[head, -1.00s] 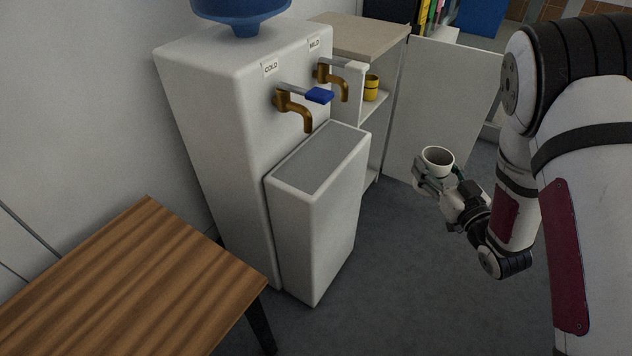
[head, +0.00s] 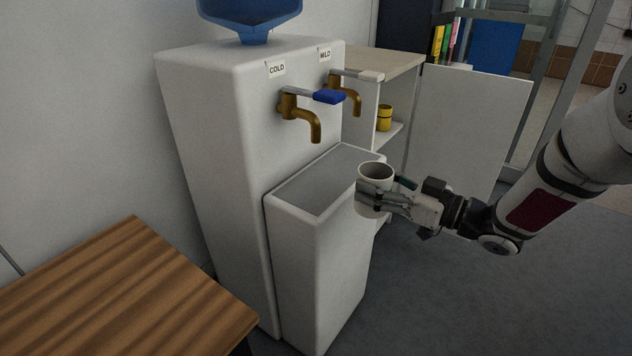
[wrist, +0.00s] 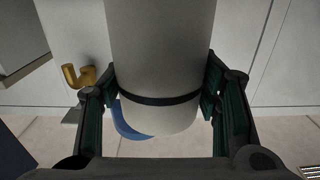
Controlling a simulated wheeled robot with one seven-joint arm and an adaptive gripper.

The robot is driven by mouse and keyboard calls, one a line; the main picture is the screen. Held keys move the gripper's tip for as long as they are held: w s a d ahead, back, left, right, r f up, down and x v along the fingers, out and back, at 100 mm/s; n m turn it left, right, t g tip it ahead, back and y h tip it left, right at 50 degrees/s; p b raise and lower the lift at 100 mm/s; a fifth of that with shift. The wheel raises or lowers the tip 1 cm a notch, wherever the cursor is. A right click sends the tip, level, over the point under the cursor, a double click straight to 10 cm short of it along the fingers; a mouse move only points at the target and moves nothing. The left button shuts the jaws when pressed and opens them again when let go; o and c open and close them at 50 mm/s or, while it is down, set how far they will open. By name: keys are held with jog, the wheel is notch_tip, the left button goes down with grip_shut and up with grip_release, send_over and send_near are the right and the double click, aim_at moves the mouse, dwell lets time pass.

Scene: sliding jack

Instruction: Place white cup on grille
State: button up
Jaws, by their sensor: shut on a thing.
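The white cup (head: 374,196) is upright in my gripper (head: 375,195), beside the right edge of the dispenser's lower block in the head view. My gripper is shut around the cup's side. In the wrist view the cup (wrist: 160,60) fills the middle between the two fingers, with a dark band around it. The grille (head: 322,185) is the grey recessed top of the white block under the taps. It is bare, and the cup is to its right, apart from its middle. I cannot tell the exact gap between the cup and the block's edge.
The dispenser (head: 215,120) has a cold tap with a blue lever (head: 328,97) and a mild tap with a white lever (head: 358,75), both above the grille. A wooden table (head: 120,290) stands at front left. A yellow cup (head: 384,118) sits in the open cabinet behind.

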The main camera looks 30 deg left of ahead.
jog(key=a, duration=0.3)
jog(key=a+b, duration=0.1)
jog(key=a, duration=0.3)
jog(key=w+a+b, duration=0.1)
jog(key=a, duration=0.3)
jog(key=a+b, duration=0.1)
jog(key=a, duration=0.1)
jog(key=a+f+b, duration=0.1)
jog(key=a, duration=0.1)
jog(key=shift+w+f, duration=0.1)
jog(key=shift+w, duration=0.05)
jog(key=shift+f, duration=0.25)
jog(key=shift+r, duration=0.1)
jog(key=o, duration=0.9)
jog(key=shift+f, duration=0.2)
jog(key=shift+r, duration=0.1)
